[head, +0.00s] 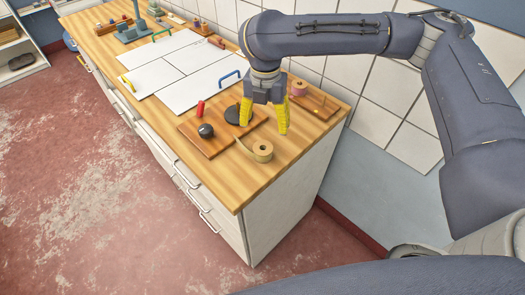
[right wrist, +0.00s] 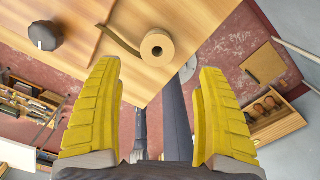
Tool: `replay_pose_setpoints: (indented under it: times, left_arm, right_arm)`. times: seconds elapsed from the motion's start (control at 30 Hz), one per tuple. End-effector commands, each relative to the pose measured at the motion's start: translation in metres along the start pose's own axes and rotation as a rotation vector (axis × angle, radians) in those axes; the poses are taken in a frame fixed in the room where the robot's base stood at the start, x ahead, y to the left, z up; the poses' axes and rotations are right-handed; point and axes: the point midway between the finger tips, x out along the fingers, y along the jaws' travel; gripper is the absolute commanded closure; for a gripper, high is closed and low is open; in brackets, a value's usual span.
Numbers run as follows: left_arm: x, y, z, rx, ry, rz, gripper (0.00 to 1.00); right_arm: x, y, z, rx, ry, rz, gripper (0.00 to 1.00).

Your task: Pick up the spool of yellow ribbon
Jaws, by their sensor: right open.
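The spool of yellow ribbon (head: 263,157), tan-yellow with a loose ribbon tail, sits near the front right of the wooden counter. Its tail runs up-left towards a wooden board. It also shows at the top of the right wrist view (right wrist: 147,45), beyond and between the finger tips. My right gripper (head: 264,125) is open and empty, yellow fingers pointing down, just behind the spool in the head view. Both fingers show apart in the right wrist view (right wrist: 158,68). My left gripper is not in view.
A wooden board (head: 208,147) beside the spool carries a black knob (head: 205,131), a red cylinder (head: 200,108) and a dark disc (head: 233,115). A pink spool (head: 299,88) stands behind the gripper. White panels (head: 160,78) lie farther left. The counter's front edge is close to the ribbon spool.

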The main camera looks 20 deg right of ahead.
Motion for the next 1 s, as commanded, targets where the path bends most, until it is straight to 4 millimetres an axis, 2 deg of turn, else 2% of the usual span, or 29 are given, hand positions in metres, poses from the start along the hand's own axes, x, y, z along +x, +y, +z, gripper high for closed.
replay_pose_setpoints:
  times: [0.1, 0.3, 0.67, 1.0]
  left_arm:
    - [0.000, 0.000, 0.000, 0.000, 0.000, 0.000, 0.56]
    - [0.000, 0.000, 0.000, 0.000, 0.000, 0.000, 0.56]
    - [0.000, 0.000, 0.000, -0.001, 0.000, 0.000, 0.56]
    - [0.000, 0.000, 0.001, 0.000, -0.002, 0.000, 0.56]
  right_arm:
    - [0.021, 0.000, -0.001, 0.000, 0.003, -0.001, 0.26]
    - [0.044, 0.000, -0.001, 0.000, 0.002, -0.001, 0.26]
    - [0.060, 0.001, 0.000, 0.000, 0.001, 0.000, 0.26]
    - [0.096, 0.004, -0.001, 0.000, 0.002, 0.001, 0.26]
